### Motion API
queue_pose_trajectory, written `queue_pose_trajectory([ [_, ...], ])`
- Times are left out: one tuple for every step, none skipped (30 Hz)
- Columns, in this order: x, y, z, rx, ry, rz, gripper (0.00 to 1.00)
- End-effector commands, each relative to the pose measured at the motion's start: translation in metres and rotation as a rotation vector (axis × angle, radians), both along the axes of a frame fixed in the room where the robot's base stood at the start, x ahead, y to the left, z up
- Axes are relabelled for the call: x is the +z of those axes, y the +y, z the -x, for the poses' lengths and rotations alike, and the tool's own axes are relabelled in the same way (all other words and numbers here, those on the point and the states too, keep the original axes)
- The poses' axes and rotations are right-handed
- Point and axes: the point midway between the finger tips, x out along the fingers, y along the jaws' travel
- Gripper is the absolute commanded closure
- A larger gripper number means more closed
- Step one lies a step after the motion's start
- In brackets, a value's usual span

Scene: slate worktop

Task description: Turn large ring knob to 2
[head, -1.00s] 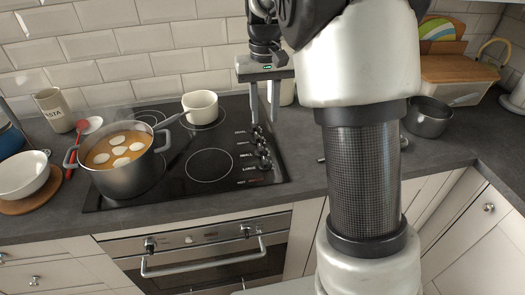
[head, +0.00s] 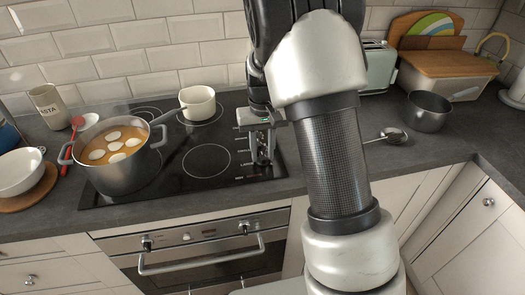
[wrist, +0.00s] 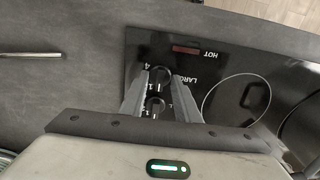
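The large ring knob (wrist: 160,75) is a dark round knob beside the "LARGE" label, nearest the hob's front edge in the wrist view. A "4" shows beside it; its pointer setting is too small to read. My gripper (wrist: 161,72) reaches down over it with one finger on each side, the fingers spread apart. I cannot tell whether they touch the knob. A second knob (wrist: 155,105) also shows between the fingers, closer to the palm. In the head view my gripper (head: 263,160) is low over the hob's right side and hides most of the knob row.
The black hob (head: 187,193) carries a pot of orange soup (head: 122,178) at left and a white saucepan (head: 199,105) at the back. The large ring (head: 206,162) is bare.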

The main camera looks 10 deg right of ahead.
Motion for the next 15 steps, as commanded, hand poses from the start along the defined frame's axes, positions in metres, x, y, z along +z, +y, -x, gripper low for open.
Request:
queue_pose_trajectory([
  [-0.0002,0.0,0.0,0.0,0.0,0.0,0.71],
  [-0.0002,0.0,0.0,0.0,0.0,0.0,0.71],
  [-0.0001,0.0,-0.0001,0.0,0.0,0.0,0.71],
  [0.0,0.0,-0.0001,0.0,0.0,0.0,0.71],
  [0.0,0.0,-0.0001,0.0,0.0,0.0,0.71],
  [0.0001,0.0,-0.0001,0.0,0.0,0.0,0.74],
  [0.0001,0.0,-0.0001,0.0,0.0,0.0,0.8],
  [0.0001,0.0001,-0.0001,0.0,0.0,0.0,0.85],
  [0.0002,0.0001,-0.0001,0.0,0.0,0.0,0.91],
  [0.0003,0.0,-0.0001,0.0,0.0,0.0,0.96],
  [0.0003,0.0001,-0.0001,0.0,0.0,0.0,1.0],
  [0.0003,0.0,-0.0002,0.0,0.0,0.0,1.0],
  [0.0003,0.0001,-0.0002,0.0,-0.001,0.0,1.0],
  [0.0004,0.0001,-0.0002,0.0,-0.001,0.0,1.0],
  [0.0004,0.0001,-0.0002,0.0,-0.001,0.0,1.0],
])
